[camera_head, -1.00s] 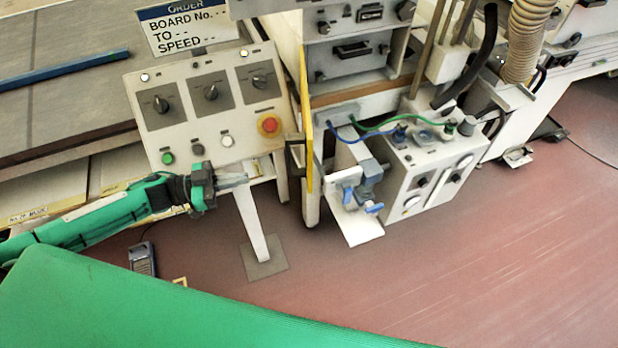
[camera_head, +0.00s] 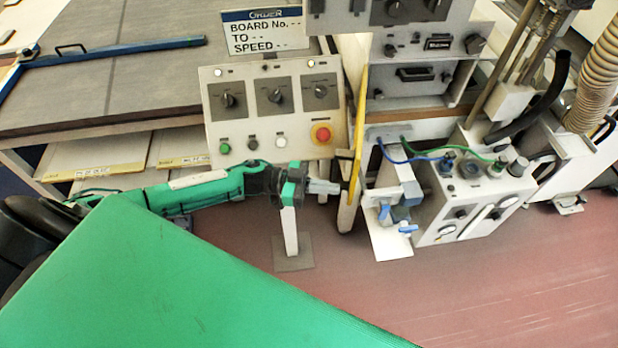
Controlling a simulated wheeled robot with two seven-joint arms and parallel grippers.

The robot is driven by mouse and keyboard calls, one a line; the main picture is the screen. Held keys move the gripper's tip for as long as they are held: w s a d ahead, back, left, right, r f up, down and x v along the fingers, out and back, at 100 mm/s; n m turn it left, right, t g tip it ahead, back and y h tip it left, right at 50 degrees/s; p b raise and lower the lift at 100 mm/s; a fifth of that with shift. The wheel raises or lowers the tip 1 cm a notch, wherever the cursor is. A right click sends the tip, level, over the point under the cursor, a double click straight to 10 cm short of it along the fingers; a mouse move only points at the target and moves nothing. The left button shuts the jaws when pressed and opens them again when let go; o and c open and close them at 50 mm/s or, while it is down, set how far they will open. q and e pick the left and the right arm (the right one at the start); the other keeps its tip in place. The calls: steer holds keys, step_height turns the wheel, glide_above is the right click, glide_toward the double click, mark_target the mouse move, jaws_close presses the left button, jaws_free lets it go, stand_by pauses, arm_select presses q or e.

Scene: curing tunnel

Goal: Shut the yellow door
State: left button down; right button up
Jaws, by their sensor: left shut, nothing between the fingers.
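The yellow door (camera_head: 359,115) shows nearly edge-on right of the control panel. It stands open, jutting out from the grey machine front (camera_head: 415,78). My left gripper (camera_head: 338,188) is shut and empty, its fingers pointing right at the lower part of the door's left side. The fingertips are at or very close to the door; I cannot tell whether they touch. The door's handle is hard to make out behind the gripper. My right gripper is not in view.
A control panel (camera_head: 273,112) with knobs and a red button (camera_head: 321,134) stands just above my left arm. A white box (camera_head: 475,195) with gauges, hoses and blue-handled valves (camera_head: 398,210) sits right of the door. The red floor (camera_head: 480,290) in front is clear.

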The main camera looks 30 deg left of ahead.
arm_select(q)
steer(key=shift+p+x, duration=0.35)
steer(key=shift+x, duration=0.75)
